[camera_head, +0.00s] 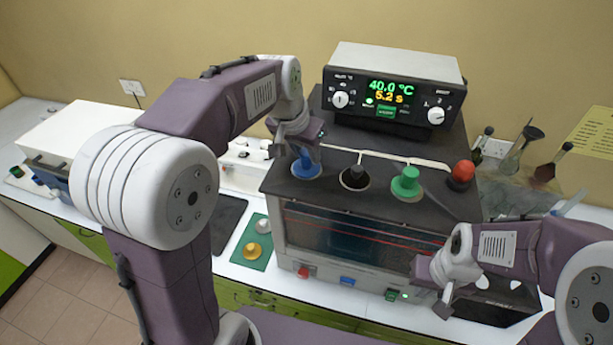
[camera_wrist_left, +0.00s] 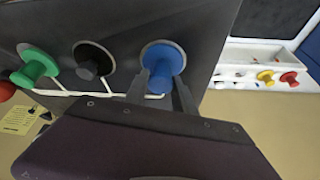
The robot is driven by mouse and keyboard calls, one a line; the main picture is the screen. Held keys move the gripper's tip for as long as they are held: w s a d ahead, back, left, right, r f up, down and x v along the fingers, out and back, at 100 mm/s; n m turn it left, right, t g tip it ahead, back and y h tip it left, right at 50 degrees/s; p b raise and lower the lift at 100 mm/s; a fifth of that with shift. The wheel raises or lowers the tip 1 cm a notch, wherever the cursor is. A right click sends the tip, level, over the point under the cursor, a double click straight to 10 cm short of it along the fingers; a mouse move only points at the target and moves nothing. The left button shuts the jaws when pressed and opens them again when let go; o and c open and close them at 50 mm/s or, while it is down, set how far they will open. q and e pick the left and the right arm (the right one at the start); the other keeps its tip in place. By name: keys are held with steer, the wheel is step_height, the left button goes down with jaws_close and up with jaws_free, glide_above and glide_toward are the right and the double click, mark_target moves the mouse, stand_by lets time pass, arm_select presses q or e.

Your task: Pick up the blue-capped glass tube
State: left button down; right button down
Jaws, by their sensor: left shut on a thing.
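The blue-capped glass tube (camera_head: 306,170) stands in the leftmost hole in the top of the dark bath machine; only its blue cap shows, and the glass is hidden inside. My left gripper (camera_head: 303,150) reaches down over it from above. In the left wrist view its two fingers (camera_wrist_left: 161,90) lie on either side of the blue cap (camera_wrist_left: 163,60), shut on it. The cap still sits at its hole. My right gripper (camera_head: 432,286) is at the front right of the machine, its fingers apart and empty.
Black (camera_head: 355,176), green (camera_head: 406,182) and red (camera_head: 461,173) caps stand in a row to the right. A control box (camera_head: 393,88) showing 40.0 °C and 5.2 s sits behind. Flasks (camera_head: 520,147) stand at the far right. A green mat (camera_head: 245,244) with small caps lies left of the machine.

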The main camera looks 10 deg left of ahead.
arm_select(q)
steer(key=shift+r, duration=0.15)
steer(key=shift+r, duration=0.4)
step_height(320, 180, up, 17)
steer(key=p, duration=0.3)
